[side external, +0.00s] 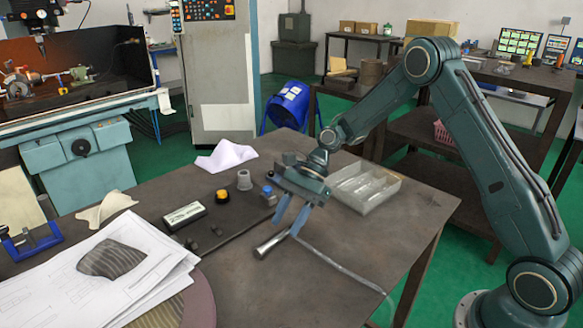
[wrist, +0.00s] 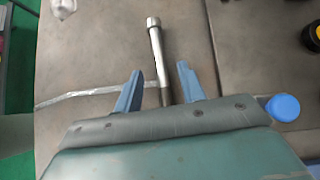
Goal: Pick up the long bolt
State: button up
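The long bolt (wrist: 157,45), a silver-grey shank with a thick cylindrical head, lies on the brown table. In the side view its head (side external: 263,249) points to the lower left. My gripper (wrist: 160,68) is open above it, with one blue finger on either side of the shank in the wrist view. I see a gap between the bolt and each finger. The shank's far end is hidden under the gripper body. In the side view my gripper (side external: 290,222) points down, its fingertips close to the bolt; whether they touch the table cannot be told.
A thin bent metal rod (side external: 345,270) lies beside the bolt, crossing near the left finger in the wrist view. A clear divided tray (side external: 365,200) stands behind right. A blue-capped item (side external: 268,191), a yellow-topped knob (side external: 222,196) and a labelled box (side external: 184,215) stand left.

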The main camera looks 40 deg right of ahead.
aim_at(281, 237)
jog(key=shift+x, duration=1.1)
grip_shut()
